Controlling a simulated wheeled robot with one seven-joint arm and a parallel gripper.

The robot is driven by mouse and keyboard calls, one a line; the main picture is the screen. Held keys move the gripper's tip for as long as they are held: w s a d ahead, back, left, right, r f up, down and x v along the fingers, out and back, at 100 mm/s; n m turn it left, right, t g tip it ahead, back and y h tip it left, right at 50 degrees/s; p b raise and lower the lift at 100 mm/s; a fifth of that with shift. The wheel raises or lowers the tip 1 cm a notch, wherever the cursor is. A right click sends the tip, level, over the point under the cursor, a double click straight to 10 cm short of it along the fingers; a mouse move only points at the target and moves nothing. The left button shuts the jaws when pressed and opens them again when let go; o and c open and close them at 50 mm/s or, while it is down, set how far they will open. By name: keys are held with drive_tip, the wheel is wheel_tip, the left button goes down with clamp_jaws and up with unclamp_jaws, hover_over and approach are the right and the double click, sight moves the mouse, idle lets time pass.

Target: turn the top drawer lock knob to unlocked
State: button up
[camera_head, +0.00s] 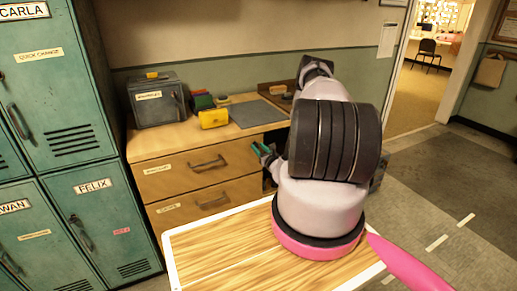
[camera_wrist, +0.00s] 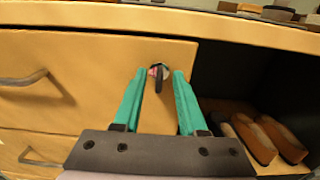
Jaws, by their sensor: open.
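The lock knob (camera_wrist: 158,78) is a small round fitting with a dark tab that points down, near the upper right corner of the top drawer (camera_wrist: 85,62) in the wrist view. Pink or red shows at its left edge. My gripper (camera_wrist: 155,75) is open, with one green finger on each side of the knob and a gap to it on both sides. I cannot tell how near the fingertips are in depth. In the head view the top drawer (camera_head: 178,172) is closed and my gripper (camera_head: 262,151) is at its right end; the knob is hidden there.
An open dark compartment (camera_wrist: 235,85) with brown shoes (camera_wrist: 260,138) is right of the drawers. The lower drawer (camera_head: 215,205) is closed. On the counter (camera_head: 152,145) stand a grey box (camera_head: 157,104) and a yellow box (camera_head: 213,119). Green lockers (camera_head: 75,95) stand at left.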

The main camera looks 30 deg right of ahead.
drive_tip(key=shift+w, duration=0.3)
clamp_jaws()
